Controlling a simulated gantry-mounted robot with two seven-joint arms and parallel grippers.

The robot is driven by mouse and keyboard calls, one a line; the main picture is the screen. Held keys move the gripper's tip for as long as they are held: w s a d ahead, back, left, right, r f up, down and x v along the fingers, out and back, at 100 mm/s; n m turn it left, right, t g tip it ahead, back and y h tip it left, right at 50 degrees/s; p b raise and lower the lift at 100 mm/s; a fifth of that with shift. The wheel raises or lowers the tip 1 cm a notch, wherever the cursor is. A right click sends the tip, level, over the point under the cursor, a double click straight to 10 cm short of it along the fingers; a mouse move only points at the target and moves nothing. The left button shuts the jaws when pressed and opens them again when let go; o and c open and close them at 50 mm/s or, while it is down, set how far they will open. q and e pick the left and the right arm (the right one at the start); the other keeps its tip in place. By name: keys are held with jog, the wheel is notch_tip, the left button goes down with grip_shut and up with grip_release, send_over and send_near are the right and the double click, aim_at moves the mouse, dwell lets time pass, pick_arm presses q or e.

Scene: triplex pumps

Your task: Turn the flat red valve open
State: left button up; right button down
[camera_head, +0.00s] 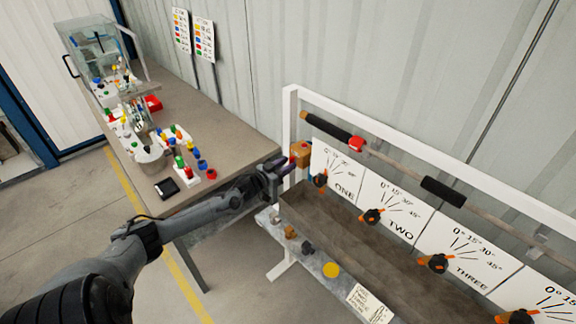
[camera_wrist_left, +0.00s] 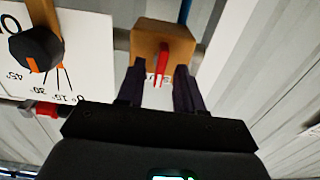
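The flat red valve handle (camera_wrist_left: 162,63) sticks out of an orange-brown block (camera_wrist_left: 165,36) in the left wrist view, seen nearly edge-on. In the head view the block (camera_head: 302,150) sits at the left end of the white-framed panel, and the handle is mostly hidden by my gripper. My left gripper (camera_head: 284,166) is at the block; its two dark fingers (camera_wrist_left: 159,82) are open, one on each side of the handle, with gaps visible on both sides. I cannot tell how deep the handle sits between them. My right gripper is not in view.
Orange-and-black dials (camera_head: 371,216) on white numbered plates stand right of the block. A bar with black grips (camera_head: 325,127) and a red piece (camera_head: 356,144) runs above. A metal shelf (camera_head: 310,262) lies below. A cluttered table (camera_head: 215,130) stands left.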

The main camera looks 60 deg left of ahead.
pick_arm(q)
jog(key=shift+w, duration=0.55)
jog(key=shift+c, duration=0.4)
grip_shut()
